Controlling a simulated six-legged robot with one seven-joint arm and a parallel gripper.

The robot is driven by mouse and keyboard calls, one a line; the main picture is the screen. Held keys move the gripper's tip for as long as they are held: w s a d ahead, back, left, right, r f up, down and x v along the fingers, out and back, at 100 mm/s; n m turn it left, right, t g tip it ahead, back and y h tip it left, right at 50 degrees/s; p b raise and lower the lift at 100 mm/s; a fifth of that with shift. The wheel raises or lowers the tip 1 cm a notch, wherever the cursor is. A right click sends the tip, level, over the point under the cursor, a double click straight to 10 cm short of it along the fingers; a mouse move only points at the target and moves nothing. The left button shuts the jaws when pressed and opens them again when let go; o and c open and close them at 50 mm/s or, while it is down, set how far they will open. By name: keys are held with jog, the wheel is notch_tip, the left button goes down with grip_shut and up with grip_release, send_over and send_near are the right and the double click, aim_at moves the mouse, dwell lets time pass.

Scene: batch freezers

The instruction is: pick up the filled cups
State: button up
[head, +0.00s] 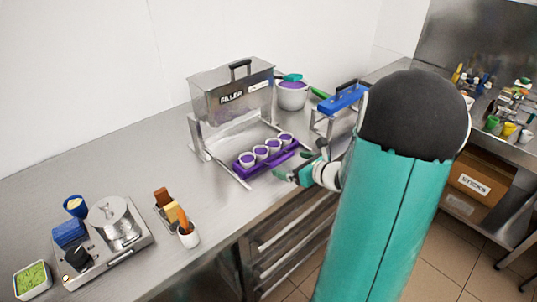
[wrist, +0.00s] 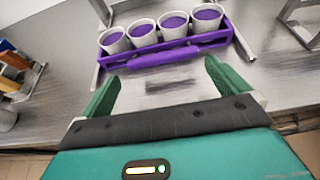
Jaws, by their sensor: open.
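Several white cups filled with purple mix (head: 262,152) stand upright in a row in a purple holder (head: 266,170) under the filler machine (head: 232,92). In the wrist view the cups (wrist: 145,34) sit in the purple holder (wrist: 165,58), ahead of my gripper (wrist: 160,85). The holder has a bar along its near side. My gripper (head: 290,175) is open and empty, its green fingers spread to either side below the holder and apart from it. In the head view it is just right of the holder, near the counter's front edge.
A blue-topped metal stand (head: 345,98) is to the right. A scale (head: 112,232), a green-filled tray (head: 33,280) and a cup with an orange handle (head: 188,234) are at left. The counter between is clear.

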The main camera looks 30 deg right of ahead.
aim_at(284, 160)
jog(key=x, duration=0.6)
jog(key=shift+d+r, duration=0.15)
jog(key=shift+r, duration=0.1)
jog(key=c, duration=0.9)
jog(key=shift+r, duration=0.15)
